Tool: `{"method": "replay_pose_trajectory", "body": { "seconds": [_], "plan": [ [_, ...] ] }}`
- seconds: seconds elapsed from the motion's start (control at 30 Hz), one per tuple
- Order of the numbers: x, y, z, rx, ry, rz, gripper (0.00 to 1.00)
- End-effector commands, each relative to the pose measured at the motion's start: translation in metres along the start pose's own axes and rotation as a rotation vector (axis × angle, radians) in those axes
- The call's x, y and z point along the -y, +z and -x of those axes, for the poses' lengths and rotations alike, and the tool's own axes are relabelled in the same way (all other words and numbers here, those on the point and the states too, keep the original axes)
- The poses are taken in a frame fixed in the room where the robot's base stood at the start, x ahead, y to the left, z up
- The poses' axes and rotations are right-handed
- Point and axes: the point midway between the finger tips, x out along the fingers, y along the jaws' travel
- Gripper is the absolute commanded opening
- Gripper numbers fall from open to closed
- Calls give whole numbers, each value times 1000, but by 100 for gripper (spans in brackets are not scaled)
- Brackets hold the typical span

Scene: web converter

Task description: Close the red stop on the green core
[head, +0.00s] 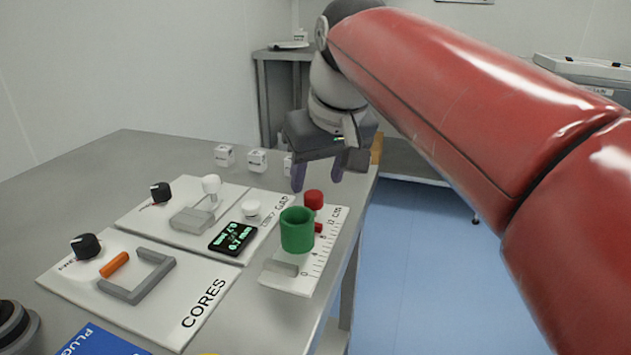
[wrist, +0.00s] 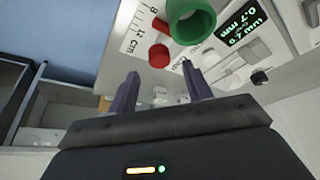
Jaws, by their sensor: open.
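The green core (head: 297,231) is a short hollow cylinder standing upright on the white ruler plate (head: 303,283) near the table's right edge. It also shows at the top of the wrist view (wrist: 190,20). The red stop (head: 314,199) has a round red knob just behind the core, with a small red part beside the core. The knob shows in the wrist view (wrist: 159,55), apart from the core by a small gap. My gripper (head: 317,180) is open and empty, above the table behind the red knob. Its fingers (wrist: 160,88) point toward the knob without visibly touching it.
A black display (head: 233,237), a white knob (head: 251,208) and a grey slide with a white ball (head: 211,184) stand left of the core. Small white cubes (head: 257,160) stand behind. Floor lies right of the table.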

Motion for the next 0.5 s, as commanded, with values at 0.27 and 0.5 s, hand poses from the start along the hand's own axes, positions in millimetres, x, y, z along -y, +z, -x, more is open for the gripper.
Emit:
{"method": "replay_pose_trajectory", "body": {
  "seconds": [0.27,0.5],
  "plan": [
    [0,0,37,-1,0,-1,50],
    [0,0,41,0,0,-1,50]
  ]
}}
